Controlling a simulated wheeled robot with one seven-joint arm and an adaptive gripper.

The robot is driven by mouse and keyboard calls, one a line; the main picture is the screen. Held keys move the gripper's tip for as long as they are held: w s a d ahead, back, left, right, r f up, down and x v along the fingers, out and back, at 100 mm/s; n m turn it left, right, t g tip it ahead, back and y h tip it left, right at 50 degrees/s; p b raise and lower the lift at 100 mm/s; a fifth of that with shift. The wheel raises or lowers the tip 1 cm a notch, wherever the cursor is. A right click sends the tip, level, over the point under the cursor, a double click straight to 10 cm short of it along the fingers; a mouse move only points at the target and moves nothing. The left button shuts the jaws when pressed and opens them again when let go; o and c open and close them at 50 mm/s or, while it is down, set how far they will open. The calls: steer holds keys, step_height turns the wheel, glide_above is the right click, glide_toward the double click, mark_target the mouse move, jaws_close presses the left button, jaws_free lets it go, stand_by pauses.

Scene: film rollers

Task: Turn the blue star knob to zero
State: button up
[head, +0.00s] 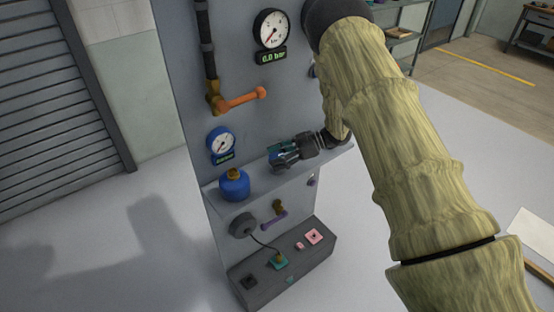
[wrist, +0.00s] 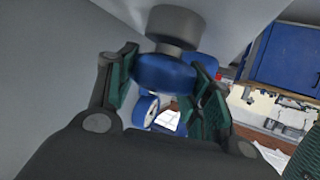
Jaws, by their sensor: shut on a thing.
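The blue star knob (wrist: 165,75) sits between my two green-padded fingers in the wrist view, on a thick grey stem (wrist: 176,26). My gripper (wrist: 166,88) is shut on it, with a finger on either side. In the head view my gripper (head: 277,156) reaches in from the right, just above the panel's shelf, and hides the knob. A blue-rimmed gauge (head: 221,142) with a small green display is on the panel left of my gripper; its display is too small to read. That gauge also shows beyond the fingers in the wrist view (wrist: 147,108).
A blue rounded vessel (head: 235,186) stands on the shelf (head: 212,192), close left of my gripper. Above are an orange-handled valve (head: 240,100) and a black gauge (head: 271,30) reading 0.0 bar. Floor left is clear.

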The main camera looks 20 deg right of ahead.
steer(key=shift+n+g+b, duration=0.4)
steer(key=shift+n+g, duration=0.7)
steer(key=shift+g, duration=0.5)
steer(key=o, duration=1)
steer(key=shift+o, duration=0.2)
steer(key=v, duration=1.2)
steer(key=shift+f, duration=0.2)
